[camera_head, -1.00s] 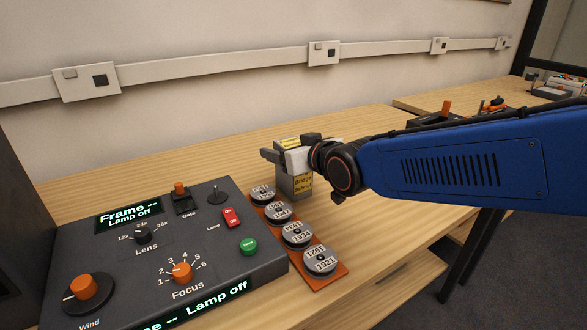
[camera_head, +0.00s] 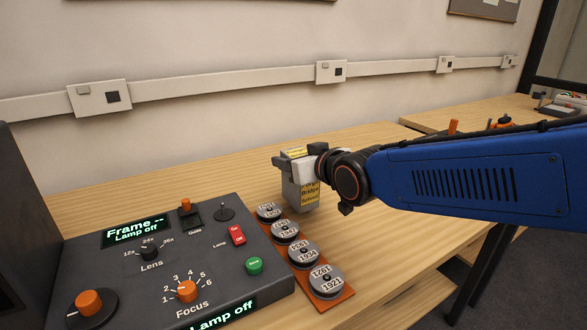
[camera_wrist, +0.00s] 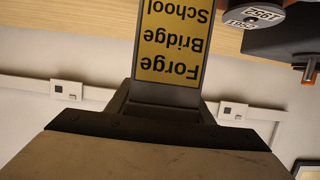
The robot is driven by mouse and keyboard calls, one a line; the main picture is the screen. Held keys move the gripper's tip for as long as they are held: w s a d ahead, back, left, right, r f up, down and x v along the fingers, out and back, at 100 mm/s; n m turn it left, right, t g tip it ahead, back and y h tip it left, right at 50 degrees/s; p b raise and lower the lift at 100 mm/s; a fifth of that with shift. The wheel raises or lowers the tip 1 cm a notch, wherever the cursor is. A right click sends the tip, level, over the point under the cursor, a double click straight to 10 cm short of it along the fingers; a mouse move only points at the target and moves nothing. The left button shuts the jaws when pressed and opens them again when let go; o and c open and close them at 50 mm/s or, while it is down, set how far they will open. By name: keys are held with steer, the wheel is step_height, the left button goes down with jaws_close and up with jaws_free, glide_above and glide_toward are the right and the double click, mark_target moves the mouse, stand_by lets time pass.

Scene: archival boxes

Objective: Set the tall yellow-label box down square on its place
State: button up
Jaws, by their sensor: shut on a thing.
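The tall grey box (camera_head: 311,198) has a yellow label, which reads "Forge Bridge School" in the wrist view (camera_wrist: 172,42). My gripper (camera_head: 297,165) is shut on the upper part of this box. The box looks about upright, just behind the far end of the row of round cans. A bit of yellow also shows at its top between the jaws. In the head view I cannot tell whether its base touches the table. No marked place for the box can be made out; my gripper and the box may hide it.
An orange strip (camera_head: 338,299) carries several round grey cans with years on them. Left of it stands a dark control console (camera_head: 120,270) with knobs and lit displays. Bare wooden table (camera_head: 235,170) lies behind and left of the box. A wall rail with sockets (camera_head: 331,71) runs behind.

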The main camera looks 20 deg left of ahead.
steer(key=shift+r, duration=2.95)
steer(key=shift+r, duration=0.35)
steer(key=shift+r, duration=0.65)
